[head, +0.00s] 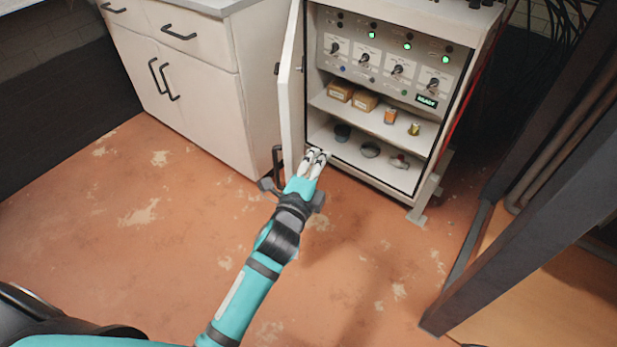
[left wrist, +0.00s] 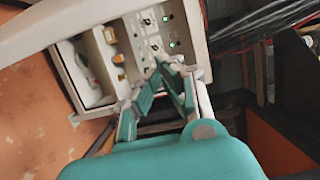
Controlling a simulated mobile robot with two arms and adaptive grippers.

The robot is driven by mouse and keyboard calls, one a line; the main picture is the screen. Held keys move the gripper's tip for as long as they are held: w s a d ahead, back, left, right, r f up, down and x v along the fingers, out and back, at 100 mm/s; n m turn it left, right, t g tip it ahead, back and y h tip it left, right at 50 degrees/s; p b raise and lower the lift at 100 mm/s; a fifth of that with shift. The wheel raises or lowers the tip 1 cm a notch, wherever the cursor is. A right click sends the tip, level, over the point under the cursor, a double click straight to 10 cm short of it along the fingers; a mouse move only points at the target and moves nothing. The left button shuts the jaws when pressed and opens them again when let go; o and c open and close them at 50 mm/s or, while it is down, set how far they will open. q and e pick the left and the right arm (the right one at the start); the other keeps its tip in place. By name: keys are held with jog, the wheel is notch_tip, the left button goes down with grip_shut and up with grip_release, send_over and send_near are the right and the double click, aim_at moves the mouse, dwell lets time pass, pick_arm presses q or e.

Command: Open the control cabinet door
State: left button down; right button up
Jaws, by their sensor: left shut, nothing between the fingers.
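The control cabinet (head: 435,165) stands open in the head view. Its door (head: 291,85) is swung out on the left side, seen nearly edge-on. Inside are a switch panel (head: 385,70) with several knobs and lit green lamps, and shelves with small items. My left gripper (head: 316,160) is shut and empty, low in front of the opening, just right of the door's lower part. In the left wrist view its fingers (left wrist: 167,68) point toward the cabinet interior (left wrist: 105,60). I cannot tell whether it touches the door. My right gripper is not in view.
A white drawer cabinet (head: 195,90) with black handles stands left of the door. A dark metal frame (head: 530,190) rises at the right. Cables (head: 560,20) hang behind it. The worn orange floor (head: 130,240) in front is clear.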

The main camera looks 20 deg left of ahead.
aim_at(290, 128)
pick_arm(q)
jog(key=shift+s+a, duration=0.1)
jog(key=shift+a, duration=1.8)
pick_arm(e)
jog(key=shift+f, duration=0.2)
